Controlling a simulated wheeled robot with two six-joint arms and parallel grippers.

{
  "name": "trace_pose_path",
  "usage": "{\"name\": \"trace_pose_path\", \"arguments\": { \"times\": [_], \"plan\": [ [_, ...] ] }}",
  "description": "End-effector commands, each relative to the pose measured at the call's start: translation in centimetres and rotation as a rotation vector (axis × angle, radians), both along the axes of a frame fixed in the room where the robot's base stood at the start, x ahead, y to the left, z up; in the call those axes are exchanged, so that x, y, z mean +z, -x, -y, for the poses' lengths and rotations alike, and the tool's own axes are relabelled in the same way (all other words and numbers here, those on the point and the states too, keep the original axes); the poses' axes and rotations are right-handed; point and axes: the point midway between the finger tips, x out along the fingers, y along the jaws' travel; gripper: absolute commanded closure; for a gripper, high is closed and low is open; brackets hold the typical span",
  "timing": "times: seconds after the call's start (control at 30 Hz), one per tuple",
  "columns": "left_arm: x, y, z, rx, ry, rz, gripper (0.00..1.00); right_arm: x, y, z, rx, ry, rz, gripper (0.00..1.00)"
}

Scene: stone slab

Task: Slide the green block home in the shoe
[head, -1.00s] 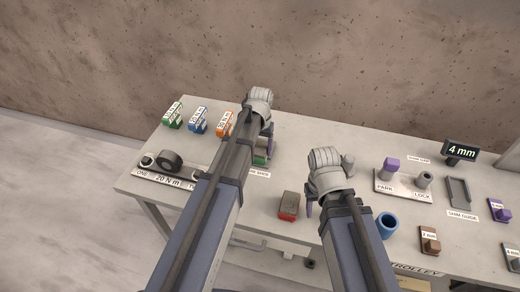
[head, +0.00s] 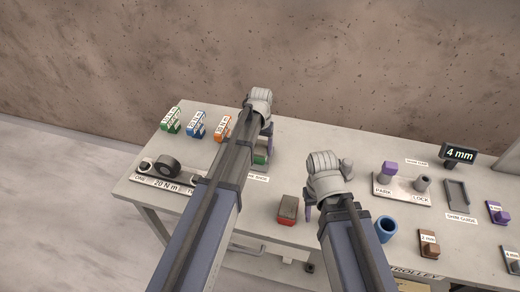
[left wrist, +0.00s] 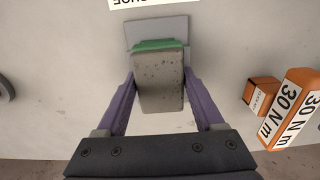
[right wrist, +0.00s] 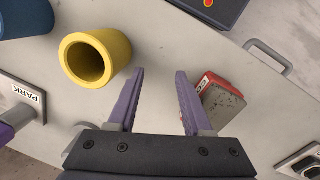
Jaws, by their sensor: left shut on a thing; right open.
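The green block (left wrist: 160,85), a speckled grey stone body with a green edge, is between the purple fingers of my left gripper (left wrist: 160,88), which is shut on it. In the left wrist view its green end lies over the flat grey shoe (left wrist: 156,27); whether it is seated cannot be told. In the head view my left arm hides most of the shoe, and the block's green side (head: 261,157) shows beside my left gripper (head: 264,142). My right gripper (right wrist: 157,75) is open and empty, between a yellow cylinder and a red-ended block.
The red block (right wrist: 220,97) lies close beside my right gripper's finger; the hollow yellow cylinder (right wrist: 96,58) is on its other side. Orange 30 N m blocks (left wrist: 292,108) stand near my left gripper. A blue cup (head: 386,229) and PARK/LOCK plate (head: 403,190) are at the right.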

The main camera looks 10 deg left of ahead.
Motion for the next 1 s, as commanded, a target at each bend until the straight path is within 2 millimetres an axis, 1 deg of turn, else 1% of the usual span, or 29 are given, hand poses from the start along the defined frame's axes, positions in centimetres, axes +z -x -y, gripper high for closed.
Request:
{"name": "trace_pose_path", "arguments": {
  "times": [0.2, 0.5, 0.53, 0.8, 1.0],
  "plan": [
    [0.01, -0.57, 0.03, 0.0, 0.0, 0.0, 1.0, 0.01, 0.0, 0.0, 0.0, 0.0, 0.0, 0.5],
    [0.01, -0.66, 0.03, 0.0, 0.0, 0.001, 1.0, 0.01, 0.0, 0.0, 0.0, 0.0, 0.0, 0.5],
    [0.01, -0.66, 0.03, 0.0, 0.0, 0.001, 0.29, 0.01, 0.0, 0.0, 0.0, 0.0, 0.0, 0.5],
    [0.01, -0.64, 0.03, 0.0, 0.0, 0.0, 0.0, 0.01, 0.0, 0.0, 0.0, 0.0, 0.0, 0.5],
    [0.0, -0.63, 0.02, 0.0, 0.0, 0.0, 0.0, 0.0, 0.0, 0.0, 0.0, 0.0, 0.0, 0.5]
  ]
}}
